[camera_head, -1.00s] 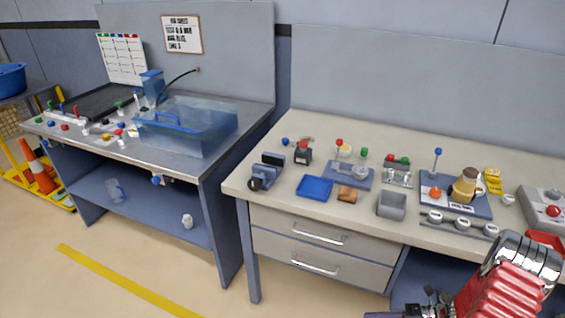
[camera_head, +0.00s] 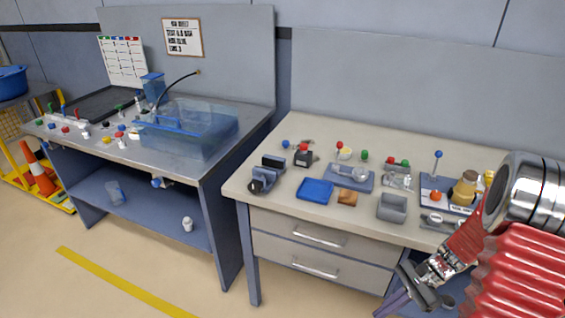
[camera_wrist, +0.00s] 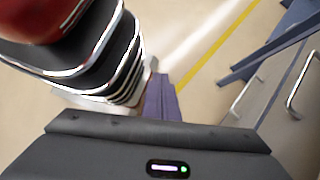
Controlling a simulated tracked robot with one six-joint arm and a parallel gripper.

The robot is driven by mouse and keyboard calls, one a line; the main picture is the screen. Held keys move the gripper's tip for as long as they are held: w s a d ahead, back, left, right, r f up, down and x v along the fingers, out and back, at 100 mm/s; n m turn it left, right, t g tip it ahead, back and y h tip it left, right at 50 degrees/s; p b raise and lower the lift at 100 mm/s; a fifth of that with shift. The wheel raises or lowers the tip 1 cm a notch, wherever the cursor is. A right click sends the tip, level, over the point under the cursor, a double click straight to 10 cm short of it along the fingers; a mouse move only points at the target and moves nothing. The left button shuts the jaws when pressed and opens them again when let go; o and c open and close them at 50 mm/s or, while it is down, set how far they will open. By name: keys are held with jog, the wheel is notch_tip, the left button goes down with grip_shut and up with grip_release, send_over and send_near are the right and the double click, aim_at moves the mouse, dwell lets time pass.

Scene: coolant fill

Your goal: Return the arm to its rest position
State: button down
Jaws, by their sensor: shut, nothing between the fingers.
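My arm, with its red ribbed sleeve and chrome rings, fills the lower right of the head view. My gripper (camera_head: 392,303) hangs low in front of the right bench's drawers, pointing down and left. In the wrist view its purple fingers (camera_wrist: 161,98) are together with nothing between them. They are apart from the bench. Part of my arm shows at the upper left of the wrist view.
The right bench (camera_head: 262,150) holds a blue tray (camera_head: 314,190), a grey bin (camera_head: 392,207) and small fixtures. Its drawers (camera_head: 318,236) are shut. A left bench carries a clear blue tank (camera_head: 190,130). Open floor (camera_head: 60,225) with a yellow line lies in front.

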jog(key=s+a+r+n+t+h, duration=0.2)
jog(key=s+a+r+n, duration=0.1)
jog(key=r, duration=0.6)
jog(key=s+a+r+n+t+h, duration=0.3)
jog(key=r+n, duration=0.4)
jog(key=r, duration=0.3)
jog(key=s+a+r+n+t+h, duration=0.2)
jog(key=a+r+n, duration=0.3)
jog(key=r, duration=0.5)
jog(key=shift+s+a+r+t+h, duration=0.3)
jog(key=shift+s+h, duration=0.1)
jog(key=shift+s, duration=0.2)
